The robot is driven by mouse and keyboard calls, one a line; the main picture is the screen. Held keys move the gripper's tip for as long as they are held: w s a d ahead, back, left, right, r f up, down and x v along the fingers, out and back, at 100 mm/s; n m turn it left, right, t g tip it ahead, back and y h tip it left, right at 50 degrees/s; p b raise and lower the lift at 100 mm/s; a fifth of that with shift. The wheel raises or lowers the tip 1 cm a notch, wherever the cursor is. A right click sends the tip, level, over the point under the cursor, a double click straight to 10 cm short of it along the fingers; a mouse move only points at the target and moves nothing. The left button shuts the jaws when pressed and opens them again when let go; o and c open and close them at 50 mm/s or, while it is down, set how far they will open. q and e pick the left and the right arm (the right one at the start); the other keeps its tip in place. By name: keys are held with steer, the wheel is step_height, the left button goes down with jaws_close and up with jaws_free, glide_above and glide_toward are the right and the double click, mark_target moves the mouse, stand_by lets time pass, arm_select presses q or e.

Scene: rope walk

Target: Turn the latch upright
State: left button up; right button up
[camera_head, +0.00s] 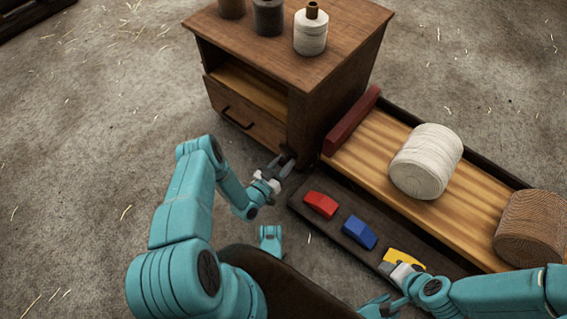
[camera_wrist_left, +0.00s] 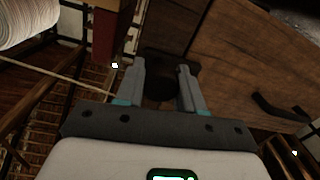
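My left gripper (camera_head: 283,166) is at the lower front right corner of the wooden cabinet (camera_head: 310,75). In the left wrist view its two fingers (camera_wrist_left: 160,88) stand apart, with a dark, blocky piece (camera_wrist_left: 165,58) at and between their tips. This piece may be the latch; its outline is too dark to tell its tilt or whether the fingers touch it. In the head view the gripper hides that spot. My right gripper (camera_head: 392,272) is low beside the yellow block (camera_head: 404,258); its fingers are not clear.
The cabinet has a drawer handle (camera_head: 237,118) and a white spool (camera_head: 311,32) on top. A red block (camera_head: 320,204) and a blue block (camera_head: 359,232) lie on a dark strip. Behind are a white rope roll (camera_head: 425,161) and a brown roll (camera_head: 531,226). Floor at left is clear.

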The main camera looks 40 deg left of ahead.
arm_select(q)
steer(key=shift+n, duration=0.3)
steer(key=n, duration=0.3)
steer(key=shift+n, duration=0.4)
steer(key=n, duration=0.8)
steer(key=shift+n+g, duration=0.3)
steer(key=shift+s+n+h, duration=0.1)
steer(key=shift+n+h, duration=0.2)
steer(key=shift+n, duration=1.9)
steer(key=o, duration=1)
steer(key=shift+o, duration=0.2)
